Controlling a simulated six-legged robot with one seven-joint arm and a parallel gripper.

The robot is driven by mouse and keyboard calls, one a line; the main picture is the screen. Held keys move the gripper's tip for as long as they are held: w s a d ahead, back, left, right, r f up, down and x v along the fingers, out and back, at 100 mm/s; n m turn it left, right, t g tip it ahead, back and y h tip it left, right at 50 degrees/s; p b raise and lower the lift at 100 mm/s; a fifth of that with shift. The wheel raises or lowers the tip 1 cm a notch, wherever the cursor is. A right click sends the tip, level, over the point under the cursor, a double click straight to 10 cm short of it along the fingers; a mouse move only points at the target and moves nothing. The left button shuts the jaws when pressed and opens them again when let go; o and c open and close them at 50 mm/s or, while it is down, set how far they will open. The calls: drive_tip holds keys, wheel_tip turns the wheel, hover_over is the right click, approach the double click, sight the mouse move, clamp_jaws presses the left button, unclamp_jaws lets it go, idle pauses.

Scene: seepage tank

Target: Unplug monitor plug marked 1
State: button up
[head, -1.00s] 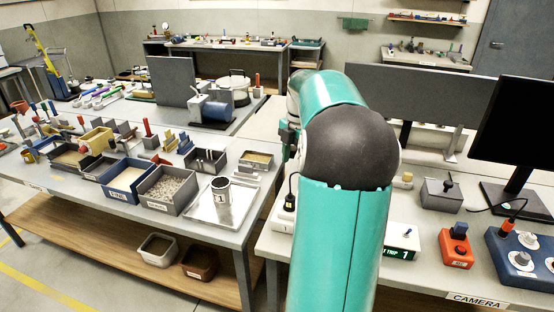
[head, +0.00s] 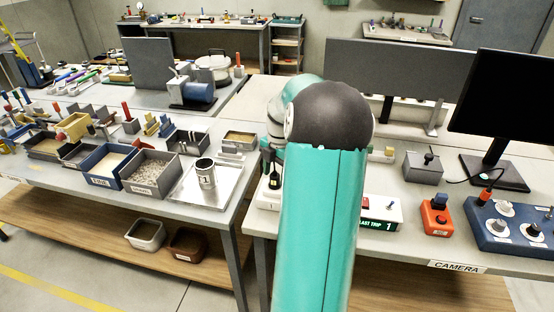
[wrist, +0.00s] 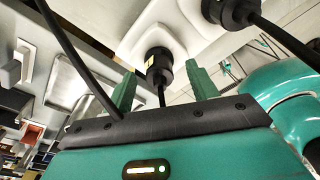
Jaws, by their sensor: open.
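In the wrist view a black plug (wrist: 158,62) with a small yellow mark sits in a white socket block (wrist: 150,32), and its cable runs toward my gripper. My gripper (wrist: 161,82) is open, with one green finger on each side of this plug; I cannot tell whether they touch it. A second black plug (wrist: 232,10) with a thick cable is at the upper right. No number is readable on either plug. In the head view a black plug (head: 275,179) stands in the white socket strip (head: 267,201), left of my arm, which hides most of my gripper.
Right of my arm are a "last trip 1" box (head: 382,213), an orange switch box (head: 434,217), a blue knob panel (head: 513,232) and a black monitor (head: 505,95). A metal tray (head: 225,185) with a marked cup (head: 205,172) is on the left table.

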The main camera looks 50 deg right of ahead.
sight(273, 172)
drive_tip(key=shift+a+f, duration=0.15)
drive_tip(key=shift+f, duration=0.6)
clamp_jaws()
drive_tip(key=shift+r, duration=0.5)
drive_tip(key=shift+r, duration=2.7)
